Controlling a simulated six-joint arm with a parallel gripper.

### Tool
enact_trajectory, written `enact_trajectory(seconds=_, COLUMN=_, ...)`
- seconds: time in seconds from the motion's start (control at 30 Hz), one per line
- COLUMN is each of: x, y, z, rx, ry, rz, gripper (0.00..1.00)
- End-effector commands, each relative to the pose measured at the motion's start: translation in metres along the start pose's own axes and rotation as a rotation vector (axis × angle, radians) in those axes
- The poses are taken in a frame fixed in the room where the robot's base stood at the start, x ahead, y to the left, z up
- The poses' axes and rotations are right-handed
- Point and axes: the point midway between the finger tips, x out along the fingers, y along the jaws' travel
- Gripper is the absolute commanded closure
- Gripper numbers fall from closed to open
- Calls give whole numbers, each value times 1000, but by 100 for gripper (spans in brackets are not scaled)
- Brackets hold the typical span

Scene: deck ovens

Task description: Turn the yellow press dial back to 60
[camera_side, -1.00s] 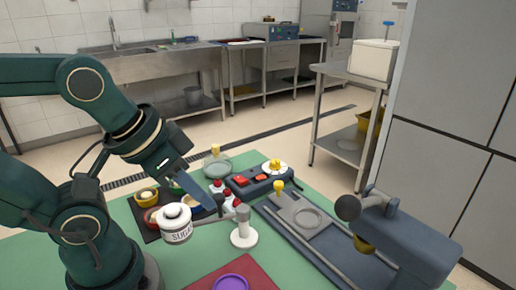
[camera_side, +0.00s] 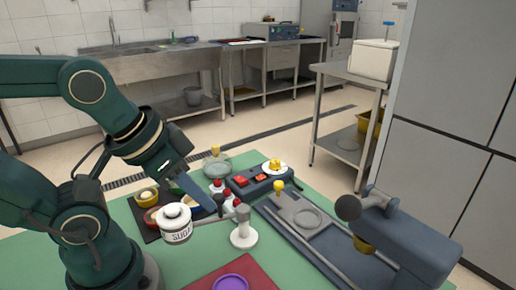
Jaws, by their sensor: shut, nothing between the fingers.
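The yellow press dial (camera_side: 275,166) sits on a white round plate at the far right end of a dark control box (camera_side: 258,182) with red buttons. The dial's numbers are too small to read. My gripper (camera_side: 220,203) points down and to the right, short of the control box and to the left of the dial, apart from it. Its fingers look closed and hold nothing. The fingertips partly overlap the white and red items behind them.
A white sugar jar (camera_side: 176,224) stands near my gripper, with a grey-topped white stand (camera_side: 243,236) to its right. A grey press (camera_side: 400,235) with a long base and a yellow-topped knob (camera_side: 279,186) fills the right. A red mat (camera_side: 212,276) carries a purple ring (camera_side: 231,283).

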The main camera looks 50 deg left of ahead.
Motion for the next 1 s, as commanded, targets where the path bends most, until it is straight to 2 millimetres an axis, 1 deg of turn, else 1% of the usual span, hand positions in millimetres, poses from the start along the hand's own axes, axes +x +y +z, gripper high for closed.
enact_trajectory(seconds=0.03, x=0, y=0, z=0, rx=3, ry=0, rz=0, gripper=77)
enact_trajectory(seconds=0.07, x=0, y=0, z=0, rx=9, ry=0, rz=0, gripper=66)
enact_trajectory(seconds=0.1, x=0, y=0, z=0, rx=23, ry=0, rz=0, gripper=50)
enact_trajectory(seconds=0.13, x=0, y=0, z=0, rx=39, ry=0, rz=1, gripper=39)
enact_trajectory(seconds=0.17, x=-1, y=1, z=-1, rx=58, ry=4, rz=4, gripper=30)
enact_trajectory(seconds=0.27, x=-13, y=5, z=-24, rx=143, ry=62, rz=19, gripper=30)
enact_trajectory(seconds=0.4, x=-22, y=6, z=-64, rx=237, ry=96, rz=31, gripper=30)
enact_trajectory(seconds=0.57, x=-21, y=-1, z=-111, rx=307, ry=106, rz=35, gripper=30)
enact_trajectory(seconds=0.7, x=-8, y=-15, z=-154, rx=352, ry=101, rz=36, gripper=30)
enact_trajectory(seconds=0.77, x=1, y=-24, z=-172, rx=365, ry=97, rz=37, gripper=30)
enact_trajectory(seconds=0.8, x=8, y=-30, z=-182, rx=373, ry=92, rz=38, gripper=30)
enact_trajectory(seconds=0.9, x=29, y=-49, z=-204, rx=384, ry=80, rz=41, gripper=30)
enact_trajectory(seconds=0.97, x=44, y=-62, z=-216, rx=384, ry=71, rz=43, gripper=30)
enact_trajectory(seconds=1.0, x=54, y=-71, z=-221, rx=383, ry=64, rz=45, gripper=30)
